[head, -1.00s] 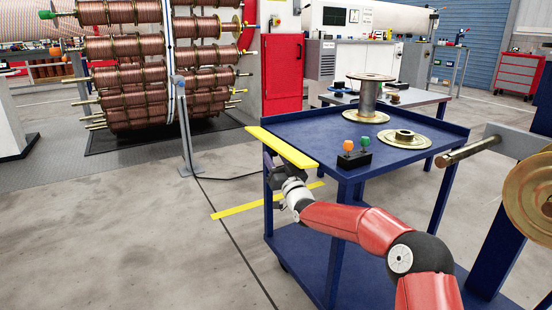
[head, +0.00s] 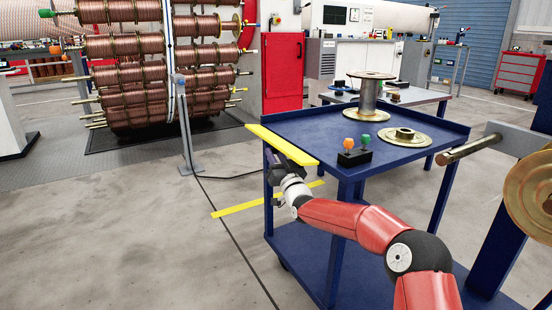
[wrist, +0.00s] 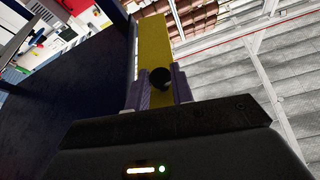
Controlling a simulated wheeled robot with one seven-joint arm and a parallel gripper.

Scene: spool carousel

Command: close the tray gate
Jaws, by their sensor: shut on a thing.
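The tray gate is a long yellow bar (head: 283,145) along the left edge of the blue cart's top tray (head: 340,124). Its broad face shows from above; I cannot tell its exact tilt. My gripper (head: 272,157) is just outside and below the gate, partly hidden under it. In the wrist view, the yellow gate (wrist: 153,45) runs up the picture, with a dark round knob (wrist: 160,77) near its lower end. My gripper's two fingers (wrist: 159,90) are shut on this knob, one on each side.
An empty spool (head: 369,95), a flanged disc (head: 404,137) and a black box with orange and green knobs (head: 355,157) stand on the tray. A grey post (head: 187,130) and a carousel of copper spools (head: 160,75) are at the left.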

